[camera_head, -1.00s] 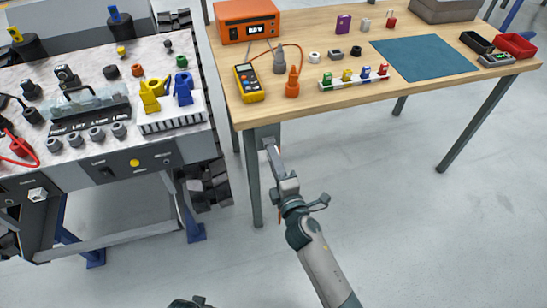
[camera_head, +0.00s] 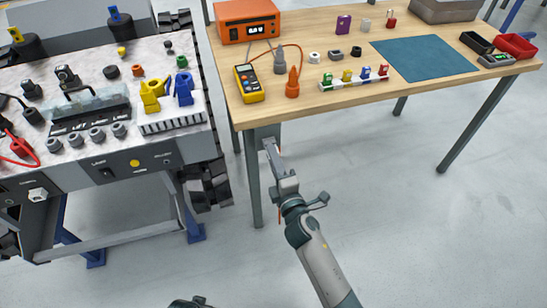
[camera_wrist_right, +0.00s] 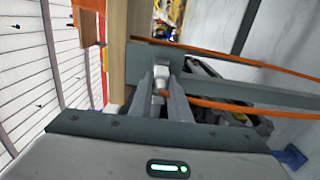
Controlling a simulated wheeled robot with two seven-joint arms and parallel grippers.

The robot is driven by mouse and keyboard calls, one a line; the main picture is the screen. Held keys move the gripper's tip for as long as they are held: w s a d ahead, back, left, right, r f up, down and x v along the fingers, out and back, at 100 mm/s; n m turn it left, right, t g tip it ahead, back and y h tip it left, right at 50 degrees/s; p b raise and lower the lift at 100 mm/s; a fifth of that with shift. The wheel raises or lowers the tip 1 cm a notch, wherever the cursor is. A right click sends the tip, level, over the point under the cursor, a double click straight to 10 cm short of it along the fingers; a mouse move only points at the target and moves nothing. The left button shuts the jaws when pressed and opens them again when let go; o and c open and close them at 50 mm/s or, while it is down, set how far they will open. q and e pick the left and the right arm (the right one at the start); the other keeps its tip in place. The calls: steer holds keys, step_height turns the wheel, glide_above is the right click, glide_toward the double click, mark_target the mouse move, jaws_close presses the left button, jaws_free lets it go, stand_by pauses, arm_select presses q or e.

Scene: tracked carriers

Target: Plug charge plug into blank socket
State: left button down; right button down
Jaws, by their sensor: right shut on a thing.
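My right gripper (camera_head: 268,145) is in front of the workbench's near left leg, just below the bench top's front edge. In the right wrist view its fingers (camera_wrist_right: 163,98) are shut on a small grey-white plug (camera_wrist_right: 161,76), which I take as the charge plug. An orange cable (camera_wrist_right: 215,105) runs from the plug to the right. The fingers partly hide the plug. My left gripper is not in view.
The wooden bench (camera_head: 310,105) holds an orange power unit (camera_head: 247,32), a yellow multimeter (camera_head: 249,83), a rack of coloured pieces (camera_head: 353,78) and a blue mat (camera_head: 425,58). The tracked carrier's top (camera_head: 85,80) is crowded with connectors. The floor (camera_head: 400,220) at right is open.

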steer(key=c, duration=1.6)
jaws_free()
